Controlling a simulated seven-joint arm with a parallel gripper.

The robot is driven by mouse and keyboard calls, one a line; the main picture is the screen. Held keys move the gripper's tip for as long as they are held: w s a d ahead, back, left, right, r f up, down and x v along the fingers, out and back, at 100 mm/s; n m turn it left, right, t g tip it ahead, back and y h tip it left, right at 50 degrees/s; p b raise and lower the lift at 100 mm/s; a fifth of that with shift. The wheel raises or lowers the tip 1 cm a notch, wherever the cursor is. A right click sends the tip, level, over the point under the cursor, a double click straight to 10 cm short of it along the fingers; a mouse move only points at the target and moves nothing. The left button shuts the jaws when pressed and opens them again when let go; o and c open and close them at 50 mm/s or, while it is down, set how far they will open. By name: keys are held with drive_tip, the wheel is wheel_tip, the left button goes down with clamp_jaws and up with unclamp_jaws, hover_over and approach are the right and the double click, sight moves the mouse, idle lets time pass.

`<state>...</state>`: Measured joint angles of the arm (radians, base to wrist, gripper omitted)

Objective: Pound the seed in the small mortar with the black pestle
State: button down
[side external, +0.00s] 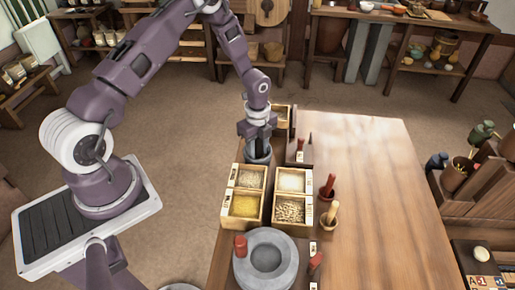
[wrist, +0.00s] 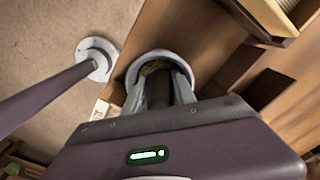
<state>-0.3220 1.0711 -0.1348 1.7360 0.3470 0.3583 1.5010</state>
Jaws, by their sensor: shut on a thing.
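The small mortar is a blue-grey stone bowl; it stands on the table near the table's left edge in the side view (side external: 258,158). In the wrist view its rim (wrist: 160,55) curves around my fingertips, and some brownish seed (wrist: 155,66) shows inside. My gripper (side external: 258,142) points down over the mortar and is shut on the black pestle (wrist: 158,92). The pestle is roughly upright between the fingers, with its lower end inside the mortar. I cannot tell whether its tip touches the seed.
Wooden boxes of grain (side external: 243,205) stand just in front of the mortar, with another box (side external: 283,118) behind. A large round grey stone (side external: 265,262) lies nearer the camera. A red-handled pestle (side external: 328,186) and a pale one (side external: 332,212) stand right of the boxes. The table's right half (side external: 385,200) is clear.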

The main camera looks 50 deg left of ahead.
drive_tip(key=shift+r, duration=2.45)
drive_tip(key=shift+f, duration=2.2)
drive_tip(key=shift+f, duration=0.25)
drive_tip(key=shift+r, duration=2.45)
drive_tip(key=shift+f, duration=2.2)
drive_tip(key=shift+f, duration=0.25)
